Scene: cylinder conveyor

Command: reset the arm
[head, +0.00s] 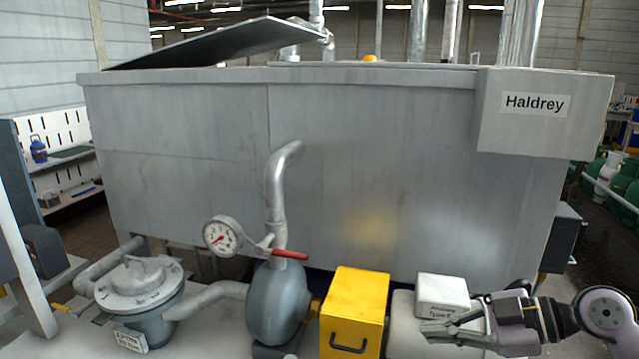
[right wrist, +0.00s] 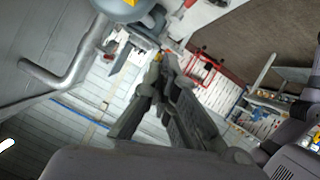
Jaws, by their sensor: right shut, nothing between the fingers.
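My right gripper (head: 430,329) is at the lower right of the head view, at the end of my right arm, with its fingers pointing left. It appears in front of the white box (head: 443,295) and the pale pump housing; I cannot tell whether it touches them. In the right wrist view, its fingers (right wrist: 159,62) meet at the tips, with nothing between them. My left gripper is not in view.
A large grey metal tank (head: 190,150) labelled Haldrey, with a raised lid (head: 215,45), fills the middle. In front stand a yellow box (head: 353,307), a grey pump (head: 277,305), a round gauge (head: 222,236) and a lidded strainer (head: 142,285). Green cylinders (head: 625,185) stand at far right.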

